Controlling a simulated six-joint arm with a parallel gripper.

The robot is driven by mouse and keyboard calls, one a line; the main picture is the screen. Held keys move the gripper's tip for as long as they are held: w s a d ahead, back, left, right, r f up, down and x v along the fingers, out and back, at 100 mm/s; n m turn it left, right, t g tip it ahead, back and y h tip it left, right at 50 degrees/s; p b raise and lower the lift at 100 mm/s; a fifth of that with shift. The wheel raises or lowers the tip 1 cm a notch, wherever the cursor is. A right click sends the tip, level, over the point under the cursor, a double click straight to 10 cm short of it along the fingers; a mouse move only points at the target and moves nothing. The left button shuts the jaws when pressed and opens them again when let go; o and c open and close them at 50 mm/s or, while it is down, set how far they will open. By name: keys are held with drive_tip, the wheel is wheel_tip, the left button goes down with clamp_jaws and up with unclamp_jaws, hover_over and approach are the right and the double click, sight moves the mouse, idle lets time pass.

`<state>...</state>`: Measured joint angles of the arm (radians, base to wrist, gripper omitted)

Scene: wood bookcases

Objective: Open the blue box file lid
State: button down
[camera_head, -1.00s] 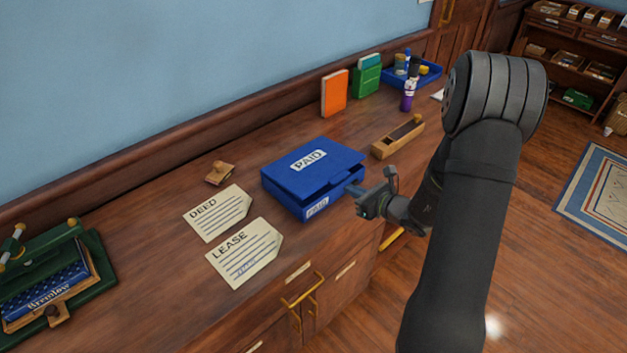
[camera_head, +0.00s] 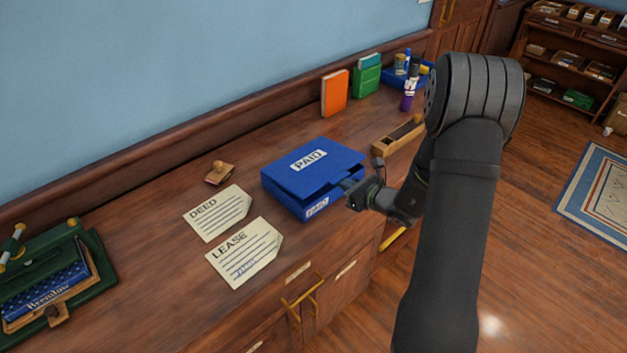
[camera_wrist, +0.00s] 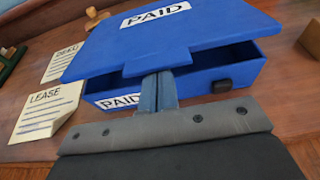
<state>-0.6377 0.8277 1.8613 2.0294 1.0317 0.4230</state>
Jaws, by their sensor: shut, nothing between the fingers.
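The blue box file (camera_head: 312,180) lies on the wooden counter with a PAID label on its lid (camera_head: 330,157) and another on its front. In the wrist view the lid (camera_wrist: 190,45) is slightly raised at the front, with a dark gap between it and the box body (camera_wrist: 195,84). My gripper (camera_head: 345,188) is at the front edge of the box. In the wrist view my gripper's fingers (camera_wrist: 157,78) are together, with their tips at the lid's front tab; whether they touch it I cannot tell. A dark catch (camera_wrist: 222,86) sits on the box front.
DEED (camera_head: 218,212) and LEASE (camera_head: 244,252) papers lie left of the box, with a wooden stamp (camera_head: 220,174) behind them. A wooden tray (camera_head: 398,134) is to the right. Orange (camera_head: 334,93) and green (camera_head: 366,80) books stand behind. A green press (camera_head: 50,270) is far left.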

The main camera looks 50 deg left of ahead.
drive_tip(key=shift+r, duration=0.1)
drive_tip(key=shift+a+r, duration=0.2)
drive_tip(key=shift+r, duration=0.65)
drive_tip(key=shift+a+r, duration=0.15)
drive_tip(key=shift+r, duration=0.7)
drive_tip(key=shift+a+r, duration=0.25)
drive_tip(key=shift+r, duration=0.35)
drive_tip(key=shift+a+r, duration=0.25)
drive_tip(key=shift+r, duration=0.35)
drive_tip(key=shift+a+r, duration=0.25)
drive_tip(key=shift+r, duration=0.35)
drive_tip(key=shift+a+r, duration=0.1)
drive_tip(key=shift+a+r, duration=0.5)
drive_tip(key=shift+r, duration=0.3)
drive_tip(key=shift+a+r, duration=0.5)
drive_tip(key=shift+r, duration=0.3)
drive_tip(key=shift+a+r, duration=0.15)
